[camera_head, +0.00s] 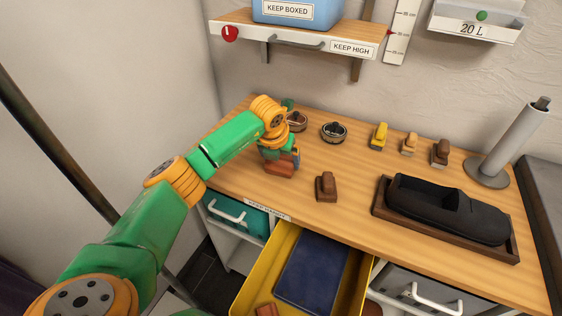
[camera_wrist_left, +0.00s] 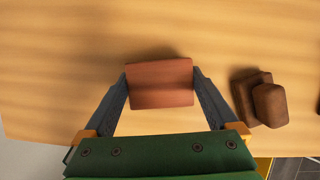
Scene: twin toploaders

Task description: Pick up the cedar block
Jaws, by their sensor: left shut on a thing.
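The cedar block (camera_head: 279,169) is a plain reddish-brown block over the left part of the wooden worktop. In the left wrist view the block (camera_wrist_left: 160,83) sits squarely between the two fingers. My left gripper (camera_head: 283,158) is shut on it, one finger against each side, and the same gripper (camera_wrist_left: 160,90) fills the lower wrist view. The arm hides part of the block in the head view. I cannot tell whether the block touches the worktop. My right gripper is not in view.
A dark brown two-part piece (camera_head: 326,187) stands right of the block. Two round dark-topped pieces (camera_head: 334,132) and several small blocks (camera_head: 379,136) stand behind. A black object (camera_head: 447,208) lies in a tray at right. A yellow drawer (camera_head: 251,283) is open in front; a shelf (camera_head: 300,36) hangs above.

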